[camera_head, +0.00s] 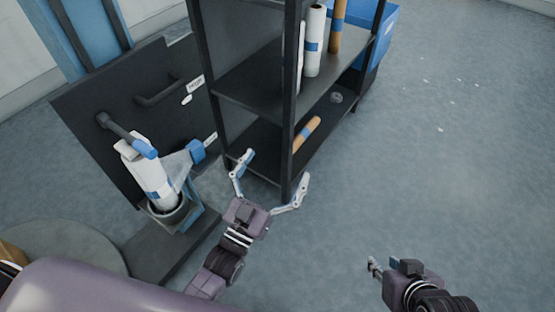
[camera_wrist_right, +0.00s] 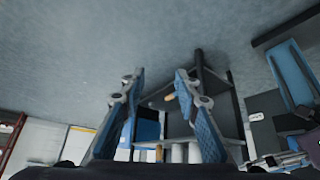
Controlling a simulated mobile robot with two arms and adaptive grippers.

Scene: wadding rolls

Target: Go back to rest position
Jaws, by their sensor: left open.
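My left gripper (camera_head: 276,167) is open and empty, its fingers spread wide in front of the dark shelf's near corner post. My right gripper (camera_head: 374,267) is low at the right of the head view, over bare floor. In the right wrist view its two blue-padded fingers stand apart (camera_wrist_right: 158,78), with nothing between them but the distant shelf behind. A white wadding roll (camera_head: 155,185) with a blue band stands tilted in a round holder on the dark machine, to the left of my left gripper.
The dark shelf (camera_head: 250,87) holds white rolls (camera_head: 314,42) and an orange roll (camera_head: 336,25) on top, and another orange roll (camera_head: 306,134) below. A blue bin (camera_head: 382,35) stands behind it. The floor at right is mostly clear. A round grey surface (camera_head: 62,252) is at lower left.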

